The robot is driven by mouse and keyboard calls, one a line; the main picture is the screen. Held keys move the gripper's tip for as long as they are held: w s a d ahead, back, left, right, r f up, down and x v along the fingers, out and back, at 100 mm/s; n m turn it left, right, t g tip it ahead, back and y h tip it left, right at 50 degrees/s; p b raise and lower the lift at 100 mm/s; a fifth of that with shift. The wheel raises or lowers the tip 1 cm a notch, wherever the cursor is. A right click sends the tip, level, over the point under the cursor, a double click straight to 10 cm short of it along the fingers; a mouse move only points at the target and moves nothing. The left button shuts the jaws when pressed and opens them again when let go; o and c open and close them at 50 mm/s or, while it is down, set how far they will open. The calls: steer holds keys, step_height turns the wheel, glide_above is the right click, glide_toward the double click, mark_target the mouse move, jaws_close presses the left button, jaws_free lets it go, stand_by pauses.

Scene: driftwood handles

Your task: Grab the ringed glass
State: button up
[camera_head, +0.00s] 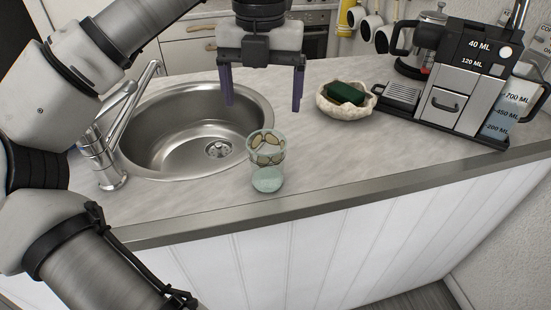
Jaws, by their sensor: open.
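The glass (267,178) stands upright on the counter, just right of the sink and close to the counter's front edge. It is clear and slightly greenish, with brownish oval shapes around its upper half. My gripper (263,104) is above and behind the glass in the picture, pointing down. Its two dark purple fingers are spread wide and nothing is between them. The gripper does not touch the glass.
A round steel sink (165,165) with a faucet (104,160) lies left of the glass. A pale bowl (340,111) holding a dark green block (345,93) and a coffee machine (450,110) stand to the right. The counter (345,150) right of the glass is clear.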

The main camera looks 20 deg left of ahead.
mark_target(267, 155)
steer(key=shift+s+d+f+p, duration=0.15)
steer(key=shift+f+p, duration=0.5)
steer(key=shift+f, duration=2.55)
steer(key=shift+d+f+p, duration=0.15)
steer(key=shift+f+p, duration=0.5)
steer(key=shift+f, duration=2.55)
steer(key=c, duration=1.2)
